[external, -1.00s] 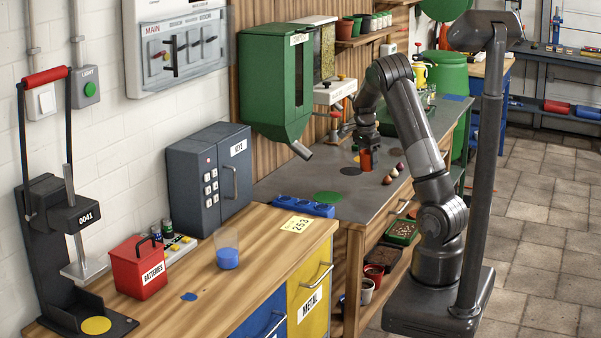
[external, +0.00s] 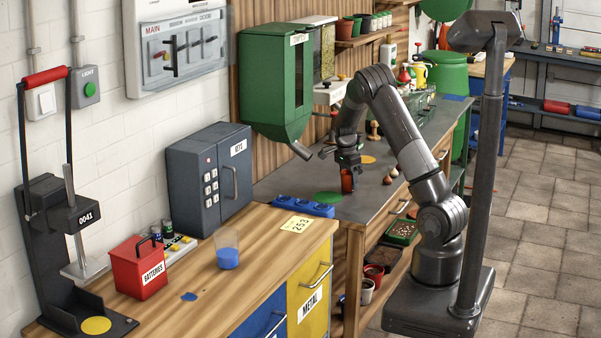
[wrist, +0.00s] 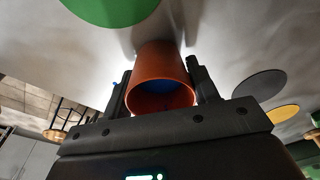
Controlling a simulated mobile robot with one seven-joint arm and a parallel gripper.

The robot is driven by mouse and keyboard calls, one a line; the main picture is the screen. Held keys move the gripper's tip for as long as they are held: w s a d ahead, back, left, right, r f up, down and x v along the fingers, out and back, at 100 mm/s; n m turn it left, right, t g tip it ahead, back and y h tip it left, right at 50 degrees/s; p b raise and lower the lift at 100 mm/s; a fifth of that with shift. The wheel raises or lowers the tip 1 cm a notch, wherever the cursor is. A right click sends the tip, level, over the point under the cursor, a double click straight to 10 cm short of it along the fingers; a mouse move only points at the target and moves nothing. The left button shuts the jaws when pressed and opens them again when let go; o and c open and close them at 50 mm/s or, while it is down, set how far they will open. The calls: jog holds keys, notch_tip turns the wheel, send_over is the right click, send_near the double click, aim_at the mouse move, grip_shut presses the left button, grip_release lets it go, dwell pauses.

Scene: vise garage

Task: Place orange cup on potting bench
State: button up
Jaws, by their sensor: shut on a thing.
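The orange cup (external: 347,180) is held between the two fingers of my gripper (external: 348,166), low over the grey top of the potting bench (external: 290,180). In the wrist view the cup (wrist: 160,80) sits between the dark fingers (wrist: 162,88), with its open rim facing the camera and some blue inside. Whether its base touches the bench top I cannot tell. A green disc (external: 328,197) lies on the bench just left of the cup; it also shows in the wrist view (wrist: 110,8).
A blue tray (external: 304,206) lies at the bench's near edge. Small round brown things (external: 388,178) lie right of the cup. A green hopper (external: 275,85) with a spout overhangs the back. An orange disc (external: 366,159) lies farther along the bench.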

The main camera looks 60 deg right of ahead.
jog(key=shift+f, duration=0.15)
jog(key=o, duration=1)
